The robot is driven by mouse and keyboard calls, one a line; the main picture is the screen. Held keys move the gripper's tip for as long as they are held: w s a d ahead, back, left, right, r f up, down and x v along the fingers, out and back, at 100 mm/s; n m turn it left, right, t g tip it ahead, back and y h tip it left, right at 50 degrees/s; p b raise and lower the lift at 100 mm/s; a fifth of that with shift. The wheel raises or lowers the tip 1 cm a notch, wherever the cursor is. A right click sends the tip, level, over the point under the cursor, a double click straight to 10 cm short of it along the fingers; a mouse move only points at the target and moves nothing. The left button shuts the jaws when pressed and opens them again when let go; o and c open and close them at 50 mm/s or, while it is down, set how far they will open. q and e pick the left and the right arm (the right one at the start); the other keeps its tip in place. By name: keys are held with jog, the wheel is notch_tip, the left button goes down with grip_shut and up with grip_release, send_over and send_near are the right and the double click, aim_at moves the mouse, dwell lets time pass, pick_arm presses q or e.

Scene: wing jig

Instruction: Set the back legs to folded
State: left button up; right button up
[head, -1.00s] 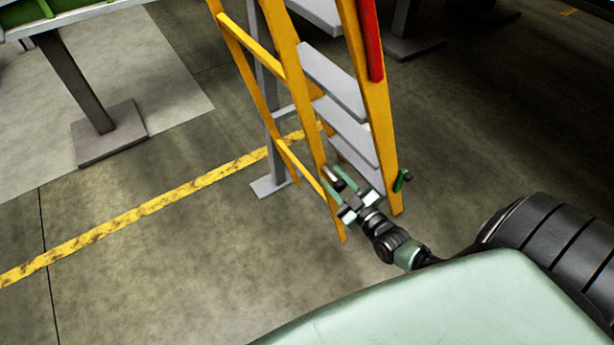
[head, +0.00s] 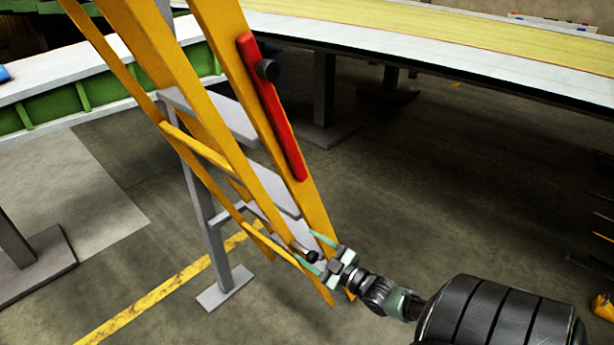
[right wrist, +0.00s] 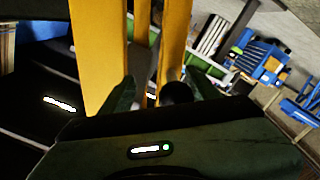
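A yellow stepladder with grey treads (head: 222,118) leans across the left middle of the head view. Its thinner yellow back legs (head: 198,150) run along its left side, at a narrow angle to the front rails. My right gripper (head: 314,253) is at the ladder's lower end, with its fingers apart. A dark round knob (head: 303,251) lies between or just beyond the fingers. In the right wrist view the knob (right wrist: 177,93) sits nearer the right finger, with a gap to the left finger; contact is unclear. My left gripper is not in view.
A red bar (head: 272,108) with a black knob (head: 267,70) is on the right rail. A grey post with a foot plate (head: 226,288) stands behind the ladder. A long white-edged bench (head: 450,62) crosses the back. The floor to the right is mostly clear.

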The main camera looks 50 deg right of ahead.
dwell(0.5)
jog(key=shift+s+a+f, duration=0.1)
jog(key=shift+s+f, duration=0.05)
jog(key=shift+s, duration=0.4)
jog(key=s, duration=0.6)
jog(key=shift+s+d, duration=0.2)
jog(key=shift+s, duration=0.2)
jog(key=s+a+f+m+g+h, duration=0.1)
jog(key=s+a+f+g, duration=0.2)
jog(key=f, duration=0.7)
jog(key=s+a+f+m+g, duration=0.1)
jog(key=s+f+m+g, duration=0.15)
jog(key=s+f, duration=0.5)
jog(key=s+a+f+m+g+h, duration=0.1)
jog(key=s+a+f+g, duration=0.15)
jog(key=f, duration=0.85)
jog(key=s+a+f+g, duration=0.4)
jog(key=s+a+f, duration=0.2)
jog(key=s+a, duration=0.2)
jog(key=s+a+f+g+y, duration=0.1)
jog(key=s+a+f+g, duration=0.4)
jog(key=s+a+f, duration=0.2)
jog(key=s+a, duration=0.2)
jog(key=s, duration=0.2)
jog(key=shift+f+p, duration=0.3)
jog(key=shift+p, duration=0.1)
